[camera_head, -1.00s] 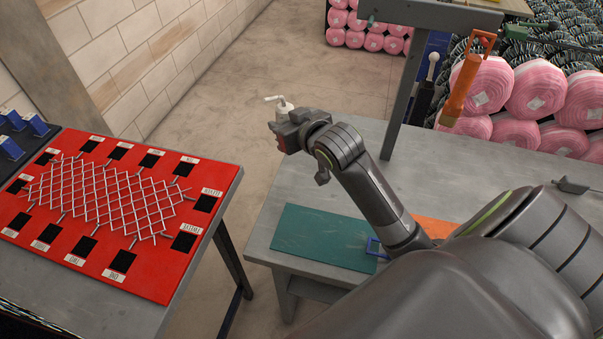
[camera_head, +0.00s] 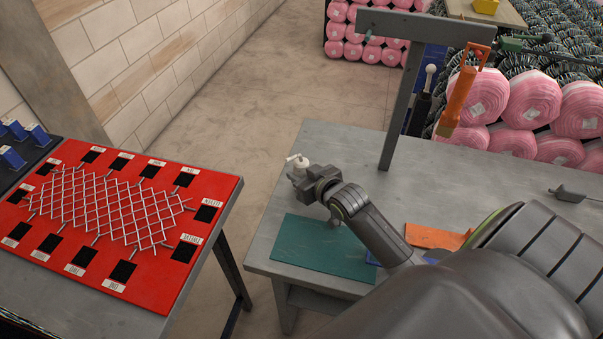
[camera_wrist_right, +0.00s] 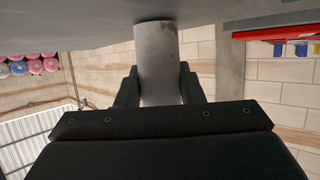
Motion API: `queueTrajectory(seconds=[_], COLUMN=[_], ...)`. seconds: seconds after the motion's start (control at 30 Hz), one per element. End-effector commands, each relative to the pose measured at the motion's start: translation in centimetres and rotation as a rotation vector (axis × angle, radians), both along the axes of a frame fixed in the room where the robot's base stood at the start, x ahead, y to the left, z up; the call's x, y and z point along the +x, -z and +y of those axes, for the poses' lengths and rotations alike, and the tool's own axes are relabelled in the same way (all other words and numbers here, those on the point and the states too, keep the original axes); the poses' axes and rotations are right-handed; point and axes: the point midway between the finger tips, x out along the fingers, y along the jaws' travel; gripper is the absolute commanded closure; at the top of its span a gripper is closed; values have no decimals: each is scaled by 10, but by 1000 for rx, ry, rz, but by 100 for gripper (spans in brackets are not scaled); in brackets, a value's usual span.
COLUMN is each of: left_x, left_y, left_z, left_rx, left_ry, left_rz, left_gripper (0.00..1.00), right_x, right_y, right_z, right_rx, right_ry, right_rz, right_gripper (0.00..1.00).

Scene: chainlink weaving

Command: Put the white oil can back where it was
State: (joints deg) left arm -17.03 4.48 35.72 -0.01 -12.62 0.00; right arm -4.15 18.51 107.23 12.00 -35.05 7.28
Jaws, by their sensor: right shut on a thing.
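The white oil can (camera_head: 297,162) is upright in my right gripper (camera_head: 303,181), over the left part of the grey workbench (camera_head: 345,146), behind the green mat (camera_head: 318,246). Its pale cylinder body (camera_wrist_right: 158,62) shows between the two dark fingers in the right wrist view, which is upside down. There its base meets the grey bench top in the picture; I cannot tell whether it touches or is just above. The gripper hides part of the can in the head view. My left gripper is not in view.
A post with a crossbar (camera_head: 398,110) stands on the bench, with an orange-handled tool (camera_head: 458,98) hanging from it. An orange mat (camera_head: 434,237) lies beside my right arm. A red board (camera_head: 120,258) with wire mesh lies on the left table, across a floor gap.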

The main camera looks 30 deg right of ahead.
Motion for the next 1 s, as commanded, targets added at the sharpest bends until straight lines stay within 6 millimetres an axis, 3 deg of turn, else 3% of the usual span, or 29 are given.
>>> queueTrajectory(seconds=[0.37, 0.4, 0.53, 0.87, 1.0], left_x=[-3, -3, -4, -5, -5], left_y=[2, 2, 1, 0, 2], left_z=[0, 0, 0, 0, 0], left_rx=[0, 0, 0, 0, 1], left_ry=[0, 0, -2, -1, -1], left_rz=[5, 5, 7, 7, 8], left_gripper=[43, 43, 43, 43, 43], right_x=[0, 0, 0, 0, -9], right_y=[5, 4, 4, 1, -2], right_z=[0, 0, 0, 0, 0], right_rx=[-1, -1, -1, -1, -1], right_ry=[0, 0, 0, 0, 0], right_rz=[-1, 0, 0, -1, -2], right_gripper=[92, 62, 45, 44, 44])
